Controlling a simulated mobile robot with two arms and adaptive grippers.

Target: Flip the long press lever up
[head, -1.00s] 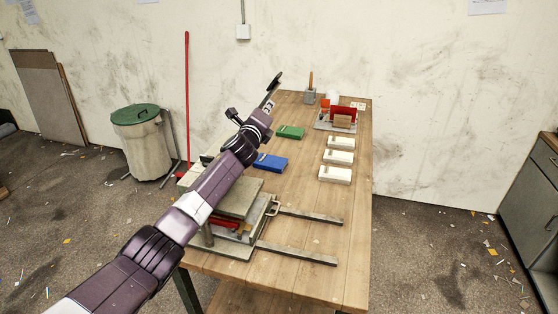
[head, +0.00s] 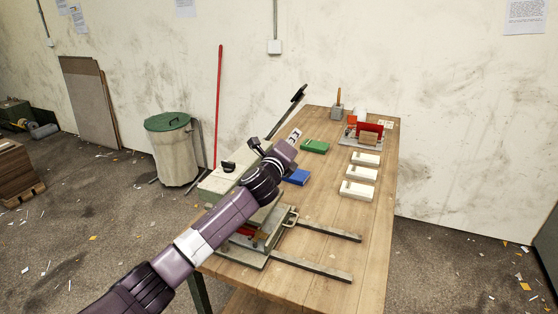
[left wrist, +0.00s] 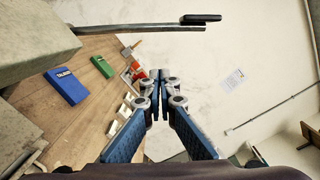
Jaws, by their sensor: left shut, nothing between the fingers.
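The long press lever (head: 285,115) is a thin dark bar with a black grip at its end. In the head view it slants up and to the right behind my left arm; its lower part is hidden. In the left wrist view the lever (left wrist: 140,28) crosses the top, with the grip (left wrist: 201,18) at its right end. The press (head: 222,178) is a pale block at the table's left side, partly behind my arm. My left gripper (head: 293,137) is shut and empty. In the left wrist view its fingertips (left wrist: 158,88) meet below the lever, apart from it in the picture. My right gripper is out of view.
The wooden table (head: 330,215) also carries a blue box (head: 297,177), a green box (head: 315,146), several white boxes (head: 357,190) and a red fixture (head: 368,132). Two metal rails (head: 310,267) lie at its front. A bin (head: 172,155) stands left of it.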

